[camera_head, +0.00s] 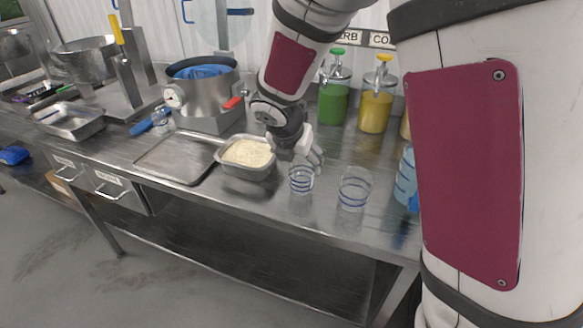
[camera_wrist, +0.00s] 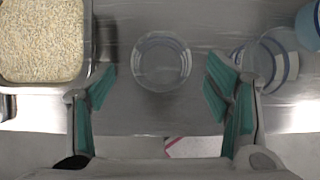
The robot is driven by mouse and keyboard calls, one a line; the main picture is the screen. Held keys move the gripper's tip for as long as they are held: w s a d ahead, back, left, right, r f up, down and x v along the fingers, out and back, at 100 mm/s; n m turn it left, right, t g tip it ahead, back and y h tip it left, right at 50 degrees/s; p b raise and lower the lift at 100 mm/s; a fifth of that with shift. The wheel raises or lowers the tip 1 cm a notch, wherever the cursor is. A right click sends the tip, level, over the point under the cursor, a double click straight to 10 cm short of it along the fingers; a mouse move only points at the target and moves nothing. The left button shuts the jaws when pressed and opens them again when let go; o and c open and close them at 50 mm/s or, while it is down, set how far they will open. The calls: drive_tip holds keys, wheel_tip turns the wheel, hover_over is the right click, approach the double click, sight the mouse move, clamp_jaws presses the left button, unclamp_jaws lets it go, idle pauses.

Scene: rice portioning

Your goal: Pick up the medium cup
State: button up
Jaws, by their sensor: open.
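Clear cups with blue bands stand on the steel table. A smaller-looking one (camera_head: 301,181) is right of the rice pan, and a larger-looking one (camera_head: 354,189) is to its right. I cannot tell for certain which is the medium cup. My gripper (camera_head: 304,151) is just behind the smaller-looking cup, pointing down. In the wrist view my gripper (camera_wrist: 160,82) is open and empty, its green finger pads on either side of a round clear cup (camera_wrist: 162,62) and apart from it. Another banded cup (camera_wrist: 275,58) is outside the right finger.
A pan of rice (camera_head: 247,166) is close on the left, also in the wrist view (camera_wrist: 90,55). A flat tray (camera_head: 165,174) lies beyond it. A bluish container (camera_head: 405,175) is partly hidden by my arm. Green (camera_head: 333,103) and yellow (camera_head: 375,110) pump bottles stand behind.

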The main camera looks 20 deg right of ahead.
drive_tip(key=shift+x, duration=4.4)
drive_tip(key=shift+s, duration=0.1)
drive_tip(key=c, duration=1.2)
